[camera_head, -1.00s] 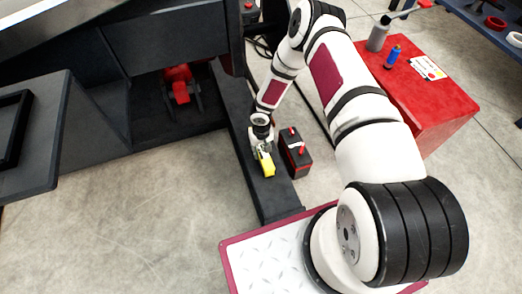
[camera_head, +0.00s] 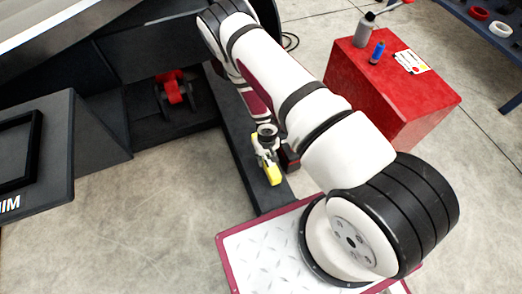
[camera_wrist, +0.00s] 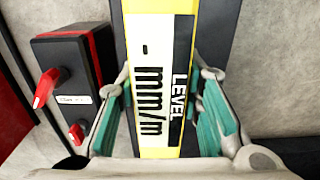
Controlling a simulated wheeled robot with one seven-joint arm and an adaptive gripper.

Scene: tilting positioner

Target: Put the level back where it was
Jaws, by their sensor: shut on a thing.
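The level (camera_head: 272,172) is a yellow bar with a black and white label. In the wrist view the level (camera_wrist: 160,75) runs up the middle of the picture, and "LEVEL" and "mm/m" can be read on it. My gripper (camera_wrist: 165,105) is shut on it, with one teal-padded finger on each side. In the head view my gripper (camera_head: 267,152) holds the level above the dark base beam (camera_head: 240,150) of the positioner. I cannot tell whether the level touches the beam.
A black and red switch box (camera_wrist: 72,70) with red handles stands left of the level in the wrist view. A red cabinet (camera_head: 395,85) with a grey bottle (camera_head: 364,32) and a blue bottle (camera_head: 377,53) stands at right. A dark panel (camera_head: 40,150) juts in at left.

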